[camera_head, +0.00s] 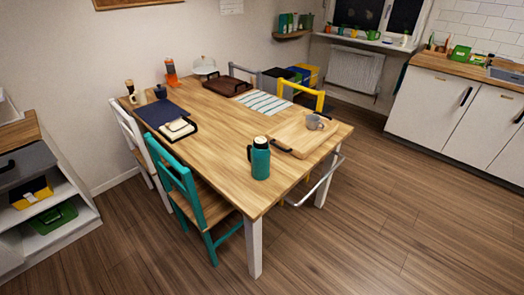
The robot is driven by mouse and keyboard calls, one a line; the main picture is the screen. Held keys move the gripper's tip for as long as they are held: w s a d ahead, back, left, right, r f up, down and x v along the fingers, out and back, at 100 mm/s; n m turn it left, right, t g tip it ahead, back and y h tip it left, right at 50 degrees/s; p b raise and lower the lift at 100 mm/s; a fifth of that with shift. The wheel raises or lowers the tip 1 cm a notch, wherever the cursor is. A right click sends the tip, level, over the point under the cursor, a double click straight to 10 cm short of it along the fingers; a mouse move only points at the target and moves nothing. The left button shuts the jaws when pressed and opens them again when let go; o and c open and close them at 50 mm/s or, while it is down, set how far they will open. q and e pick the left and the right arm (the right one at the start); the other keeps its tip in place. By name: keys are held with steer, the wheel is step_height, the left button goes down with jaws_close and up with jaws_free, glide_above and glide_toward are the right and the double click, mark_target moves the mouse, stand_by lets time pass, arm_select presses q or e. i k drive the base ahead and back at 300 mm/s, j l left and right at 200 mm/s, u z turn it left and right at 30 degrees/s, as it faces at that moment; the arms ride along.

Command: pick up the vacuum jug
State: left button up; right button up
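Neither of my grippers shows in the head view.
A wooden tray (292,139) with a grey mug (314,122) lies right of the jug. A teal chair (181,190) and a white chair (134,140) stand on the table's left side. A shelf (45,200) is at the left. The floor (375,220) in front is clear.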

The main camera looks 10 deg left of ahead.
mark_target(260, 159)
steer(key=i+j+z, duration=0.1)
steer(key=j, duration=0.3)
steer(key=i+j+z, duration=0.15)
steer(key=j, duration=0.3)
steer(key=i+j+z, duration=0.1)
steer(key=i+j, duration=0.15)
steer(key=j, duration=0.2)
steer(key=i+j+z, duration=0.15)
steer(key=j, duration=0.3)
steer(key=i+j+z, duration=0.1)
steer(key=j, duration=0.4)
steer(key=i+j+z, duration=0.15)
steer(key=j, duration=0.3)
steer(key=k, duration=0.05)
